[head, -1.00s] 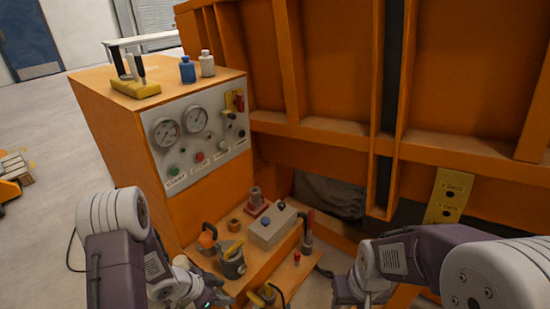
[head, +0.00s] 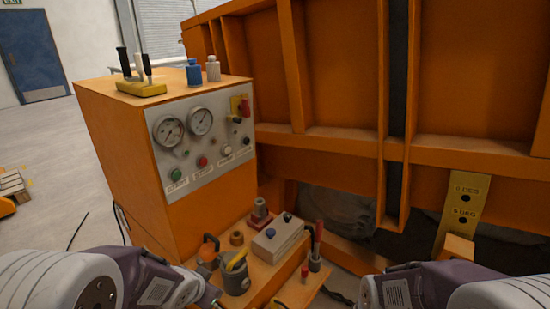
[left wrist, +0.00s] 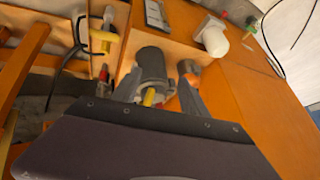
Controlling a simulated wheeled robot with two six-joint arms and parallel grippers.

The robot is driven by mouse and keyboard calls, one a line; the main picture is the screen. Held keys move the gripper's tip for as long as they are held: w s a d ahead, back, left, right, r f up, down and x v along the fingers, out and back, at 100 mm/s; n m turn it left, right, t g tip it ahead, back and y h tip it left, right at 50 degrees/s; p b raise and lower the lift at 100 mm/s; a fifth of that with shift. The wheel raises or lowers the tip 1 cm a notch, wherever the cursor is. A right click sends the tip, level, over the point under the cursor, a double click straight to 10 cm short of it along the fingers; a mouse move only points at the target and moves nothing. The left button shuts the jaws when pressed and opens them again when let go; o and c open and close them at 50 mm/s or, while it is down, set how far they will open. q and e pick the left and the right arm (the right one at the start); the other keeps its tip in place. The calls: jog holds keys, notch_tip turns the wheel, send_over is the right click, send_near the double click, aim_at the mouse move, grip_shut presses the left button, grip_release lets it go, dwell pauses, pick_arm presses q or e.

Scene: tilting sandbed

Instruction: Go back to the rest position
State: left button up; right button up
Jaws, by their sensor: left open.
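My left arm (head: 150,280) comes in low at the left in the head view, with its wrist end just left of the tool shelf. In the left wrist view my left gripper (left wrist: 159,88) is open, its two dark fingers apart with nothing held between them. A grey cup (left wrist: 152,66) with a yellow item shows beyond the fingers; it also stands on the shelf in the head view (head: 236,280). My right arm (head: 400,288) lies low at the right in the head view; its gripper is out of the picture.
The orange control cabinet (head: 130,150) with gauges stands behind the left arm. The orange ribbed sandbed wall (head: 340,70) fills the right. Open floor (head: 50,190) lies left.

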pick_arm(q)
jog(key=s+f+n+g+p, duration=0.15)
jog(key=s+n+g, duration=0.45)
jog(key=s, duration=0.8)
notch_tip(320, 180, up, 14)
jog(key=p, duration=1.3)
jog(key=shift+w+f+t+p, duration=0.15)
jog(key=shift+w+t+p, duration=0.15)
jog(key=shift+w+p, duration=0.1)
pick_arm(e)
notch_tip(320, 180, up, 15)
jog(key=shift+a+f, duration=0.1)
